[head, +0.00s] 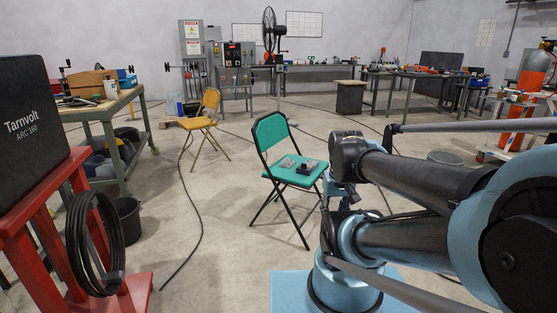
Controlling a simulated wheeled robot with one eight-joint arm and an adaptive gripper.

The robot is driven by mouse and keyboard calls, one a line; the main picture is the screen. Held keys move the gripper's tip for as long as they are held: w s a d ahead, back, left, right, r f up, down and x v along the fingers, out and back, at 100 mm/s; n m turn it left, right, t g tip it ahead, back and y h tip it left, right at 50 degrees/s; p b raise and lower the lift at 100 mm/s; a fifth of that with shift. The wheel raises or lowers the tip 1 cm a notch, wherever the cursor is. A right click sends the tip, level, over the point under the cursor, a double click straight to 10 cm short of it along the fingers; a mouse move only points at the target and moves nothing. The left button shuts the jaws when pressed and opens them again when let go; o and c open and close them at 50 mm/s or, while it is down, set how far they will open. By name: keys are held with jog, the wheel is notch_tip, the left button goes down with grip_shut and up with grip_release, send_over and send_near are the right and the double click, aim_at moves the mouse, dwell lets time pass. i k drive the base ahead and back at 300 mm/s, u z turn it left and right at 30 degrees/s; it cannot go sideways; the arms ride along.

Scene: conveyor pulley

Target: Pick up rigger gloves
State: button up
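A green folding chair (271,133) stands in the middle of the floor in the head view. On its seat lie a flat greyish item (288,163) and a small dark item (308,166). They are too small to tell whether either is the rigger gloves. I cannot make out gloves for sure anywhere else. My arm fills the right foreground, folded back toward its blue base. Its wrist end hangs just right of the chair seat. What seems to be my gripper (336,212) is partly hidden by arm links, and its fingers cannot be made out.
A red stand (70,235) with a black welder and coiled cable is at near left. A green workbench (100,109) with tools stands behind it, and a dark bucket (127,217) is beside it. A yellow chair (201,122) is farther back. Cables cross the open floor.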

aim_at(308, 164)
jog(key=i, duration=1.4)
jog(key=z, duration=0.1)
